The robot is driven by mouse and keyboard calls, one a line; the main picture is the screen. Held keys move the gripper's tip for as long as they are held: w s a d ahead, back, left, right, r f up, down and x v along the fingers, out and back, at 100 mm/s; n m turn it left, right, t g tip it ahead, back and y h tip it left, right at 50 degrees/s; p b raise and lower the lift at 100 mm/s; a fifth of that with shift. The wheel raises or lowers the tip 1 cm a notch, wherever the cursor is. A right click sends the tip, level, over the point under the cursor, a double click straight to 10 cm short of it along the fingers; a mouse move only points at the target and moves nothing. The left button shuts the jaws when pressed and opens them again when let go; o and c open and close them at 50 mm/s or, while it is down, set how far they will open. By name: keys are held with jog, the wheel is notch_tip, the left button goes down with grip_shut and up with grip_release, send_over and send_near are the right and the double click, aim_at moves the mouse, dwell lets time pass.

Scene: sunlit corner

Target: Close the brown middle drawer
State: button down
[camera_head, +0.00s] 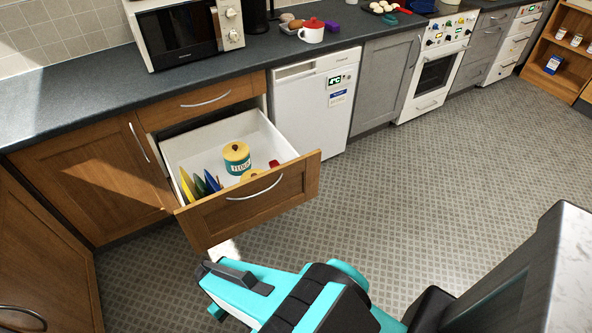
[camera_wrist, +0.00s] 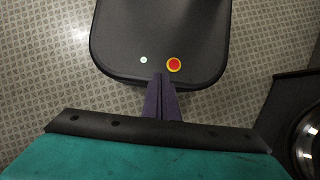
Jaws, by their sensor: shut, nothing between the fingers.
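The brown middle drawer (camera_head: 262,200) is pulled well out of the wooden cabinet, its white inside showing. It has a curved silver handle (camera_head: 254,187). Inside it stand a teal canister with a yellow lid (camera_head: 237,160), several coloured upright items at the left, a partly hidden yellow item and a small red item. My gripper is in the head view at the bottom, in front of and below the drawer front, apart from it as far as I can tell; its fingertips are hard to make out there. In the wrist view my gripper (camera_wrist: 162,77) is shut and empty, pointing over my own base.
A shut narrow brown drawer (camera_head: 205,98) is directly above. A brown cupboard door (camera_head: 95,185) is at the left, a white dishwasher (camera_head: 308,105) at the right. Patterned floor (camera_head: 420,165) is clear at the right.

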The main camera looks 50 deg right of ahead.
jog(key=shift+w, duration=0.1)
jog(key=w+d+r+n+t+y, duration=0.2)
jog(key=w+d+r, duration=0.25)
jog(key=d, duration=0.25)
jog(key=w+d+r+n+t+y+b, duration=0.1)
jog(key=w+d+r+n+t, duration=0.1)
jog(key=w+d+r, duration=0.45)
jog(key=w+d+r+n+t+y, duration=0.2)
jog(key=w+d, duration=0.2)
jog(key=d, duration=0.4)
jog(key=s+d+r+n+t+h, duration=0.1)
jog(key=s+d+r+n+t, duration=0.1)
jog(key=d+r, duration=0.3)
jog(key=s+d+r+n+t+h, duration=0.1)
jog(key=d+r, duration=0.5)
jog(key=d, duration=0.7)
jog(key=s+d+r+n+t, duration=0.3)
jog(key=s+d+r, duration=0.2)
jog(key=d, duration=0.4)
jog(key=shift+s+d+r+t+h+b, duration=0.25)
jog(key=shift+d+r+t+h+b, duration=0.15)
jog(key=shift+r, duration=0.35)
jog(key=shift+w+a+f, duration=0.1)
